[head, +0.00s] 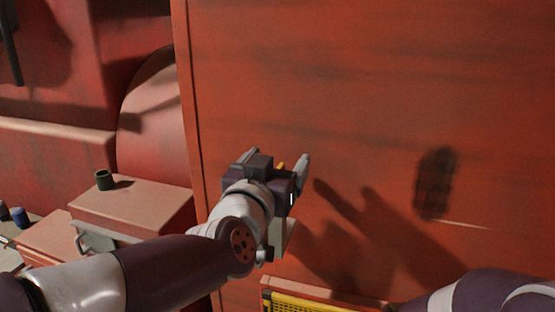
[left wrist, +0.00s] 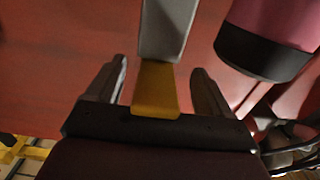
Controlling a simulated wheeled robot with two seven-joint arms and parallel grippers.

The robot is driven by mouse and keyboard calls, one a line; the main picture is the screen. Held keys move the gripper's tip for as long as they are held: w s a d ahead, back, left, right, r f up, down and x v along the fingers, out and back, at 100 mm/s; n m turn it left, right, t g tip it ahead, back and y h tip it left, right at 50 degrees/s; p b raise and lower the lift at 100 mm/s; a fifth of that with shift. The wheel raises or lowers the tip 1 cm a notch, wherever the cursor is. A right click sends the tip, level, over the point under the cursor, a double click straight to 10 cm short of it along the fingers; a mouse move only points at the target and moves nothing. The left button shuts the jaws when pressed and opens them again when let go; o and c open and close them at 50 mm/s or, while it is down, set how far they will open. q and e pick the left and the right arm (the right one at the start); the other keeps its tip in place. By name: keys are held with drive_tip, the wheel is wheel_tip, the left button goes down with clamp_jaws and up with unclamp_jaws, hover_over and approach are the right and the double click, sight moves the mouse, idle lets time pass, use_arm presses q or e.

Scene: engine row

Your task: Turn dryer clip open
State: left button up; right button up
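A clip with a grey bar (left wrist: 166,25) and a yellow-orange end (left wrist: 156,92) shows in the left wrist view; I take it for the dryer clip. In the head view, only a small orange bit (head: 281,167) of it shows between my fingers. My left gripper (head: 279,160) is in front of the large red panel. Its fingers, also in the left wrist view (left wrist: 162,78), are apart on either side of the yellow end, with narrow gaps at both sides. My own gripper hides most of the clip in the head view. My right gripper is out of view.
The red panel (head: 370,90) fills the right half. A yellow grille (head: 305,303) is below. A magenta-and-dark cylinder (left wrist: 265,45) is near the gripper in the left wrist view.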

use_arm(q)
drive_tip(key=shift+w, duration=0.2)
drive_tip(key=c, duration=0.4)
drive_tip(key=shift+s+d, duration=0.35)
drive_tip(key=shift+d, duration=0.2)
drive_tip(key=c, duration=1)
clamp_jaws()
drive_tip(key=shift+a, duration=0.2)
drive_tip(key=shift+d, duration=0.1)
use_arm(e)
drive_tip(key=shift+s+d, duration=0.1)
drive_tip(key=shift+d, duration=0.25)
use_arm(q)
drive_tip(key=shift+n+y, duration=0.3)
drive_tip(key=shift+y, duration=0.2)
